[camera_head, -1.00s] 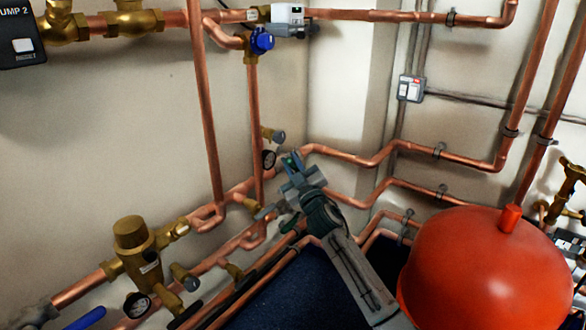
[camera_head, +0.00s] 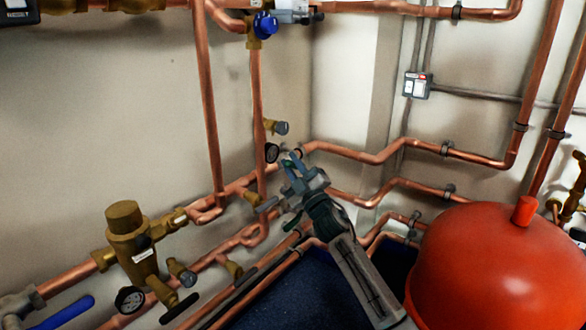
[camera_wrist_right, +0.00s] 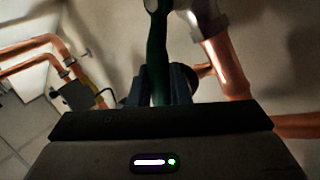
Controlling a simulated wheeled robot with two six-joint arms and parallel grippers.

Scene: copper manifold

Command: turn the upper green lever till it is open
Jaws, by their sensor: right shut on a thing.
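In the right wrist view, a green lever (camera_wrist_right: 157,58) stands upright in the picture, with its lower end between the two blue-grey fingers of my right gripper (camera_wrist_right: 159,86). The gripper is shut on it. A grey metal fitting (camera_wrist_right: 208,22) is just right of the lever, on a copper pipe (camera_wrist_right: 228,70). In the head view, my right gripper (camera_head: 293,166) is at the pipes in the corner, right of a small round gauge (camera_head: 271,153). A second green handle (camera_head: 292,221) shows lower down. My left gripper is not in view.
A large red tank (camera_head: 490,270) stands at the right, close to my right forearm. Copper pipes (camera_head: 375,155) run along the wall behind the gripper. A brass valve (camera_head: 127,235) and a blue handle (camera_head: 66,314) are at the left.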

